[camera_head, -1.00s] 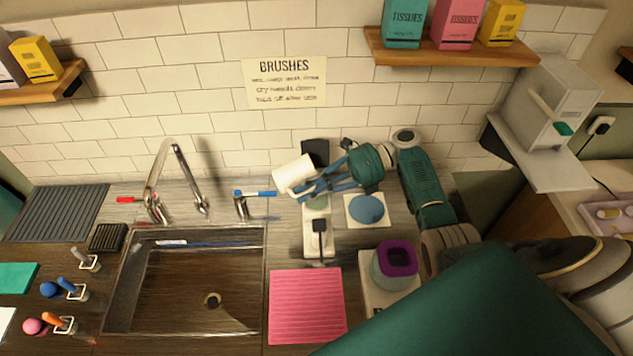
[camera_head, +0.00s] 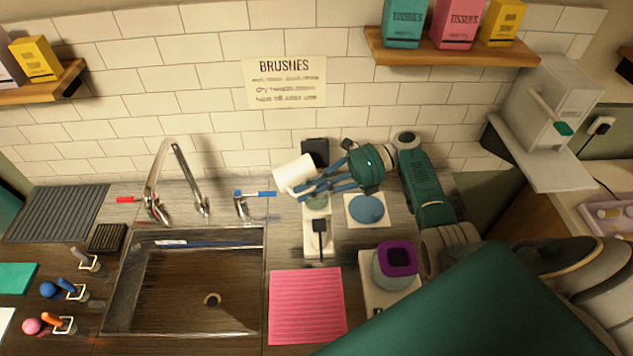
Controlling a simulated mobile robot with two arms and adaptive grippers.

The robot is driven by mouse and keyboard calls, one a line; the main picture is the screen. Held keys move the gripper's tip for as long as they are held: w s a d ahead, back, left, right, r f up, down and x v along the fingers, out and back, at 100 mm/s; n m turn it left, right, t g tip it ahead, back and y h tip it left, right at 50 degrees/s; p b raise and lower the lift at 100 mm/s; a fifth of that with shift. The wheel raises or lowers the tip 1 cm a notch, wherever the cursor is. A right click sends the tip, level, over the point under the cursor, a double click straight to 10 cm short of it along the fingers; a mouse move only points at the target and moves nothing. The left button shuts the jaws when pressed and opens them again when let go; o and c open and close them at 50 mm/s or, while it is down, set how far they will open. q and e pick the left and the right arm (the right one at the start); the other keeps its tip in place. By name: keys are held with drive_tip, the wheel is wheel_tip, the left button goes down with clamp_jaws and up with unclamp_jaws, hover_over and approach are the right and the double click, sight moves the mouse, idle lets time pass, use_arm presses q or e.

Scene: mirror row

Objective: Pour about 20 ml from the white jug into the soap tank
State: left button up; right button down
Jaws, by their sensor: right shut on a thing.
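The white jug (camera_head: 292,172) is tilted to the left, held above the counter behind the sink's right side. My right gripper (camera_head: 308,188) is shut on it, its blue fingers at the jug's right side. Below the jug and fingers, a round greenish opening (camera_head: 317,203) shows on a pale base, partly covered by the fingers; I cannot tell for sure that it is the soap tank. No stream of liquid is visible. My left gripper is not in view.
A blue disc on a pale square (camera_head: 367,209) lies right of the opening. A purple-topped container (camera_head: 396,260) stands near my right arm. The sink (camera_head: 190,285), tap (camera_head: 176,170) and pink mat (camera_head: 306,306) lie in front and left. A shelf (camera_head: 450,52) hangs above.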

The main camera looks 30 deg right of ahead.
drive_tip(key=h, duration=0.1)
drive_tip(key=f+h, duration=0.1)
drive_tip(key=shift+a+h, duration=0.3)
drive_tip(key=shift+h, duration=0.1)
idle(0.7)
drive_tip(key=shift+a+r+g+h, duration=0.1)
drive_tip(key=shift+r+g+h, duration=0.3)
drive_tip(key=shift+h, duration=0.5)
drive_tip(key=shift+f+h, duration=0.5)
drive_tip(key=shift+h, duration=0.3)
drive_tip(key=shift+r, duration=0.1)
